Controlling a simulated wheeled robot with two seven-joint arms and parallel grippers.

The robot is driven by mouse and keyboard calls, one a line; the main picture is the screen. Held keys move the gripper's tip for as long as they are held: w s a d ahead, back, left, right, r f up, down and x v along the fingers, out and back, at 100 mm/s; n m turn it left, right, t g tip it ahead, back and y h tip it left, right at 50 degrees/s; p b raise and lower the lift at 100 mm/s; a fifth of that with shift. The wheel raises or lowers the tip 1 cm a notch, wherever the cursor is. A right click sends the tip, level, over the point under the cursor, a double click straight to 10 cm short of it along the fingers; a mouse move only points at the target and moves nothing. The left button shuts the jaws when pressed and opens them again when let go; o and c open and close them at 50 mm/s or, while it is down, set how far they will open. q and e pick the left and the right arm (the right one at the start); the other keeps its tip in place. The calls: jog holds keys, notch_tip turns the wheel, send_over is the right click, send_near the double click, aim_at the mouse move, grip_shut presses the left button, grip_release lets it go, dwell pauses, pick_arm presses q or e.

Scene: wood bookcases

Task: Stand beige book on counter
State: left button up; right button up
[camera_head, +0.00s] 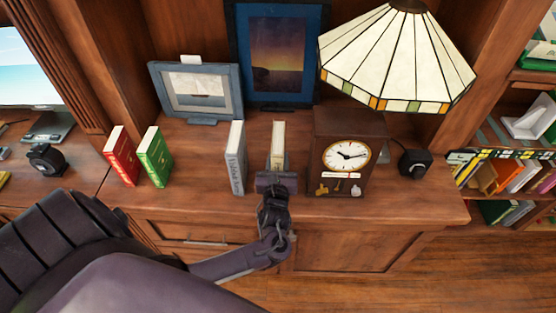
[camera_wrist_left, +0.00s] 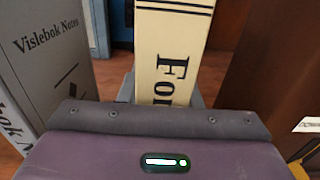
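The beige book (camera_head: 278,138) stands upright on the wooden counter (camera_head: 215,205), between a grey book and a clock. Its cream spine with black lettering fills the middle of the left wrist view (camera_wrist_left: 172,50). My left gripper (camera_head: 274,171) is at the spine, with one finger on each side. The fingers appear closed against the book's sides; the gripper body (camera_wrist_left: 160,120) hides the lower spine. Whether the book's base touches the counter is hidden. My right gripper is not in view.
The grey book (camera_head: 236,157) stands close left, also in the wrist view (camera_wrist_left: 50,45). The brown clock (camera_head: 347,150) stands close right, under a stained-glass lamp (camera_head: 395,60). Red (camera_head: 121,157) and green (camera_head: 154,157) books stand farther left. Picture frames (camera_head: 200,90) are behind.

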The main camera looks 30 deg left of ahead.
pick_arm(q)
jog(key=o, duration=0.5)
jog(key=shift+c, duration=0.2)
jog(key=v, duration=1.2)
jog(key=shift+b, duration=0.3)
jog(key=shift+r, duration=0.1)
